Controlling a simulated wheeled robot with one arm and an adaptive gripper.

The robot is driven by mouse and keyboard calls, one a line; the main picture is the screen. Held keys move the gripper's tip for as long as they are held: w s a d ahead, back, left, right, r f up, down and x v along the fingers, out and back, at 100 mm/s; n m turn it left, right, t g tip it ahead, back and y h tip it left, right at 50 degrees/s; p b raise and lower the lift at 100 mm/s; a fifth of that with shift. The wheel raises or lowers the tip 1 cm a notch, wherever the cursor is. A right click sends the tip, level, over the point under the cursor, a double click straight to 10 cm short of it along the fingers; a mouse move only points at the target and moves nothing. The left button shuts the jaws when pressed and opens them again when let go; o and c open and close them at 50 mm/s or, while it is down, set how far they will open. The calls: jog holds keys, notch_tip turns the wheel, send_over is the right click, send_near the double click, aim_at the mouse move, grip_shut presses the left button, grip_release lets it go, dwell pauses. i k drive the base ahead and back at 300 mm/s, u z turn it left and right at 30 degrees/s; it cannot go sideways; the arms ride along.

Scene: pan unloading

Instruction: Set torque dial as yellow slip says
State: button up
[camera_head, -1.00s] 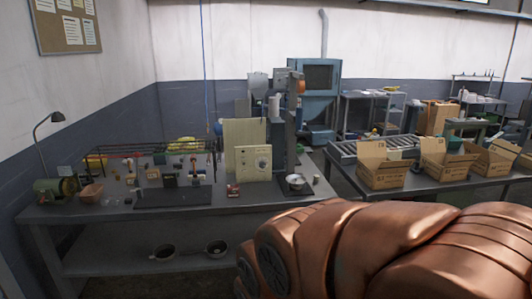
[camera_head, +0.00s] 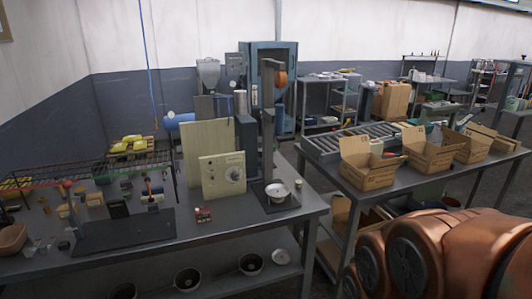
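A cream control panel (camera_head: 215,184) stands upright near the right end of the left workbench. A round dial (camera_head: 235,174) with a dark centre is on its front. Its markings and pointer are too small to read. A taller plain cream board (camera_head: 207,142) stands behind it. I cannot make out a yellow slip with writing. Copper-coloured rounded parts of my arm fill the lower right corner, well apart from the panel. My gripper is not in view.
A small red block (camera_head: 203,215) lies before the panel. A metal bowl (camera_head: 277,192) sits on the press stand to the right. Open cardboard boxes (camera_head: 368,168) line the right bench (camera_head: 375,196). Pans rest on the lower shelf.

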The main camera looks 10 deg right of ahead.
aim_at(235, 176)
jog(key=i, duration=0.95)
jog(key=u, duration=0.4)
